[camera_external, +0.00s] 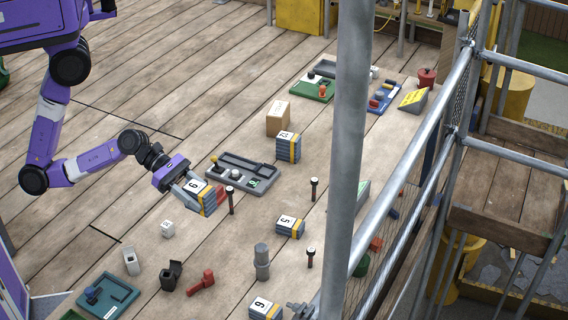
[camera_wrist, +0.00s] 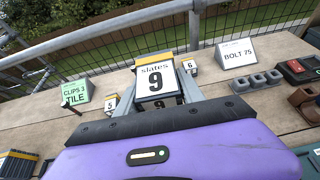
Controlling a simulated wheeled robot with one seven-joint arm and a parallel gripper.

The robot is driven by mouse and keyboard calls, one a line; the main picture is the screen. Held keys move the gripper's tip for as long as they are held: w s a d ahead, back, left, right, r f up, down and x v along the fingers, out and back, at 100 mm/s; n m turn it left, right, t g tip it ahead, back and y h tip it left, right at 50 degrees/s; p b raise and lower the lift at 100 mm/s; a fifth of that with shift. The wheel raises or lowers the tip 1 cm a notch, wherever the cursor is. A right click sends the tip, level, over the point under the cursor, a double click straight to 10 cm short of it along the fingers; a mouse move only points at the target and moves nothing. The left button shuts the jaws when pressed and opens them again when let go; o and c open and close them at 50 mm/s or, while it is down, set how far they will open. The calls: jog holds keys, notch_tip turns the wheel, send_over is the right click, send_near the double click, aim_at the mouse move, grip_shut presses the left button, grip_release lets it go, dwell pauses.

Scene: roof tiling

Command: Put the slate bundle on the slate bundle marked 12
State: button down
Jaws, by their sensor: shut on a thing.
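My gripper (camera_external: 194,192) is shut on the slate bundle marked 9 (camera_external: 204,199), a grey stack with a yellow band and a white label. In the wrist view the bundle (camera_wrist: 158,82) sits between the fingers with its label facing me. I cannot tell how high it is above the deck. The slate bundle marked 12 (camera_external: 288,148) stands behind and to the right of my gripper in the external view, with nothing on top of it. A dark banded stack at the lower left of the wrist view is cut off, and I cannot read its mark.
A grey tool tray (camera_external: 243,174) lies between my gripper and bundle 12. A cardboard box (camera_external: 278,119) stands close beside bundle 12. Bundles marked 5 (camera_external: 290,227) and 6 (camera_external: 264,308) stand nearer the front. Upright black pins (camera_external: 314,190) and a scaffold pole (camera_external: 346,170) stand to the right.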

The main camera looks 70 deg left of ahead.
jog(key=w+a+r+n+t+y+b, duration=0.1)
jog(key=w+a, duration=0.3)
jog(key=w, duration=0.3)
jog(key=w+a+r+n+t+y+b, duration=0.1)
jog(key=w+a+b, duration=0.1)
jog(key=w+a, duration=0.4)
notch_tip(320, 180, up, 10)
jog(key=n+t+y+b, duration=0.1)
jog(key=n+y+b, duration=0.2)
jog(key=b, duration=0.1)
send_over(289, 136)
notch_tip(289, 136, down, 17)
jog(key=shift+a+f, duration=0.1)
jog(key=shift+f, duration=2.45)
jog(key=c, duration=0.7)
grip_release()
jog(key=shift+f, duration=0.15)
